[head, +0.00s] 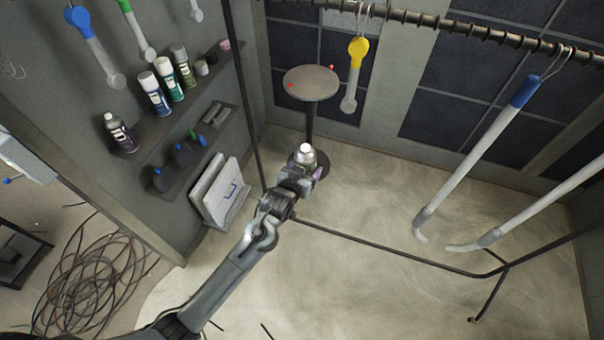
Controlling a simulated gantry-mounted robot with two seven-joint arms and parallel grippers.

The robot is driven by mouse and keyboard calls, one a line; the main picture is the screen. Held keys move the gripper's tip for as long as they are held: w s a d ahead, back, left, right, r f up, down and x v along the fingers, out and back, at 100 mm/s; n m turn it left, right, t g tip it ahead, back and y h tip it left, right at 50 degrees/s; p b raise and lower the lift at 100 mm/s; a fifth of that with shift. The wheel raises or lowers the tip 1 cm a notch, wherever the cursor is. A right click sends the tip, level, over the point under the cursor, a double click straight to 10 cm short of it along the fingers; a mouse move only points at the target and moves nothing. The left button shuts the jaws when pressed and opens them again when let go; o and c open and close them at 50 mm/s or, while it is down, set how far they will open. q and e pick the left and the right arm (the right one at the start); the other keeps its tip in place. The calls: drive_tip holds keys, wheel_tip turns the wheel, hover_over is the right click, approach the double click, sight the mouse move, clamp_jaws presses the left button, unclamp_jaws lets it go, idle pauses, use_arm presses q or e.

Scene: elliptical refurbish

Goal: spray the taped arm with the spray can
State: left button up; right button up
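A spray can (306,154) with a white cap and silver top is held upright in my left gripper (300,176), which is shut around its body. Most of the can's body is hidden by the gripper. My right gripper is not in view. A long white arm with blue covering at its upper end (470,165) hangs from the dark rail at the right. A second long white arm (540,207) hangs beside it, its top outside the picture. The blue covering may be tape; I cannot be sure. The can is well left of both arms, apart from them.
A round stool (311,83) stands behind the can. A short yellow-and-grey piece (355,72) hangs from the rail (420,18). Shelves at left hold several spray cans (155,92). A black rack bar (390,252) crosses low. Cables (90,270) lie bottom left.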

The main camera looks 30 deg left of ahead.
sight(302, 160)
use_arm(q)
drive_tip(key=shift+r, duration=0.1)
wheel_tip(302, 160, up, 6)
drive_tip(key=p, duration=0.6)
drive_tip(key=shift+r, duration=7)
drive_tip(key=shift+r, duration=0.1)
